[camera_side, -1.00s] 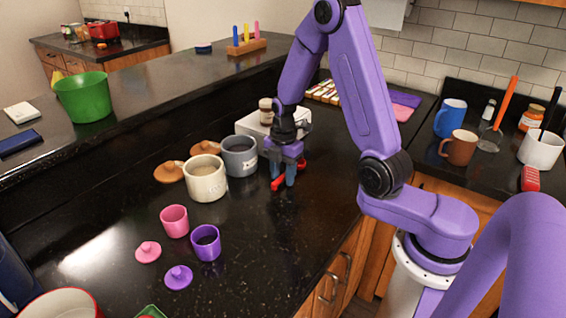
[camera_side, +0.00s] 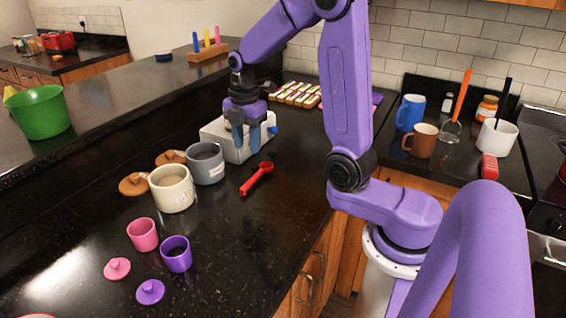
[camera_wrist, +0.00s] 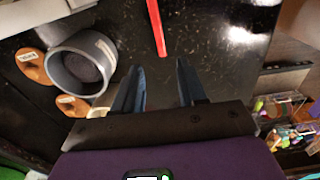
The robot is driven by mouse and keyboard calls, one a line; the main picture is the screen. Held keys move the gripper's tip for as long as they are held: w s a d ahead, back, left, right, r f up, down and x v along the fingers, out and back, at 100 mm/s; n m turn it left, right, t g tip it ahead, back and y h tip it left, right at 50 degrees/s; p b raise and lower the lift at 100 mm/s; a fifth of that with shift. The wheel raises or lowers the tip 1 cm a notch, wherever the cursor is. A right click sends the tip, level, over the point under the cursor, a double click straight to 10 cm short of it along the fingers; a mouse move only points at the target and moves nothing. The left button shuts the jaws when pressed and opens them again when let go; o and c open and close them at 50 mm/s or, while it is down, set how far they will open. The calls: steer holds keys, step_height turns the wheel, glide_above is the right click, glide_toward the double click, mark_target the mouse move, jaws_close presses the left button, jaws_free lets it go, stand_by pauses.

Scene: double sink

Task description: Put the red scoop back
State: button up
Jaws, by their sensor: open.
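The red scoop (camera_side: 257,178) lies on the black countertop, right of the canisters. In the wrist view only its red handle (camera_wrist: 156,28) shows, beyond the fingertips. My gripper (camera_side: 255,143) is open and empty, raised in front of the white box, apart from the scoop. Its two fingers also show apart in the wrist view (camera_wrist: 160,72). A grey canister (camera_side: 206,163) and a cream canister (camera_side: 171,189) stand uncovered to the scoop's left; the grey one also shows in the wrist view (camera_wrist: 80,68). Two brown lids (camera_side: 134,184) lie beside them.
A white box (camera_side: 226,142) with a blue knob stands behind the scoop. Pink (camera_side: 142,235) and purple (camera_side: 176,254) cups stand nearer, with matching lids on the counter. A raised ledge (camera_side: 130,90) runs along the left. The counter right of the scoop is clear.

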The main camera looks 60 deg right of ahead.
steer(key=s+a+m, duration=0.2)
steer(key=s+a, duration=0.6)
steer(key=a, duration=0.2)
steer(key=s+a+m, duration=0.1)
steer(key=s+m, duration=0.2)
steer(key=s, duration=1.4)
steer(key=shift+a+r, duration=0.2)
steer(key=shift+r, duration=0.1)
